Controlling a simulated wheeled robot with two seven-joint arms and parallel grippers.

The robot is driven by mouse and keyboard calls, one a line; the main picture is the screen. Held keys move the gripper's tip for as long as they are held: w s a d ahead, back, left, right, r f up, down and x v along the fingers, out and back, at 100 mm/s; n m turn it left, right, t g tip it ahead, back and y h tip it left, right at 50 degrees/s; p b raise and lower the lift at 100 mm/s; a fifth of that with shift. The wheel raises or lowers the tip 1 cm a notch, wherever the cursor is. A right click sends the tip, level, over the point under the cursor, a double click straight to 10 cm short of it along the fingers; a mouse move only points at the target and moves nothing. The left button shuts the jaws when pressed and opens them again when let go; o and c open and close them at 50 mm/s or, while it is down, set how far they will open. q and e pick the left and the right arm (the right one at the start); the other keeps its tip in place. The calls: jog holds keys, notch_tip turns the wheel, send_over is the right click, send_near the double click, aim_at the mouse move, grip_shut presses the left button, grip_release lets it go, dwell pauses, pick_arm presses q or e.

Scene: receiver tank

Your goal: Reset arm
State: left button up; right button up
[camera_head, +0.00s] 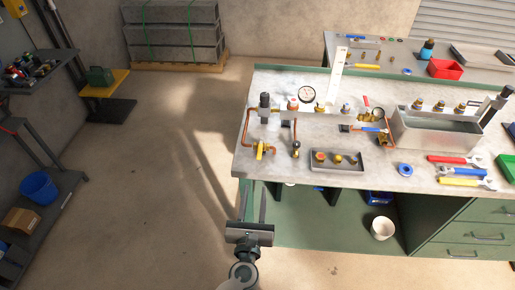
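My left gripper (252,208) rises from the bottom middle of the head view, in front of the workbench's left front corner. Its two thin fingers point away from me and stand apart, with nothing seen between them. The grey wrist and part of my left arm show below it. The gripper appears clear of the bench and of the fittings on it. My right gripper does not show.
The workbench (262,88) carries copper pipes, brass fittings, a gauge (307,93), a small tray (338,167), a metal bin (438,132) and wrenches (461,171). A white pot (382,229) stands below. Open floor lies left; a blue bucket (39,187) sits on a shelf.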

pick_arm(q)
jog(key=s+a+f+n+g+b, duration=0.1)
jog(key=s+a+f+n+g, duration=0.3)
jog(key=f, duration=0.9)
jog(key=s+a+f+n+g+b, duration=0.25)
jog(key=s+f+n, duration=0.35)
jog(key=f, duration=0.8)
jog(key=s+a+f+n+g+b, duration=0.1)
jog(key=s+a+f+n+g, duration=0.35)
jog(key=f, duration=0.85)
jog(key=s+a+f+n+g+b, duration=0.1)
jog(key=s+a+f+n+g, duration=0.1)
jog(key=s+f+n, duration=0.4)
jog(key=s+a+f+n+g+b, duration=0.1)
jog(key=s+a+f+n, duration=0.4)
jog(key=s, duration=1.1)
jog(key=s+a+f+n+g+y+b, duration=0.1)
jog(key=s+a+f+n+g, duration=0.2)
jog(key=s+f+n, duration=0.5)
jog(key=s+a+f, duration=0.1)
jog(key=s, duration=0.3)
jog(key=shift+a+n, duration=0.25)
jog(key=shift+n, duration=0.1)
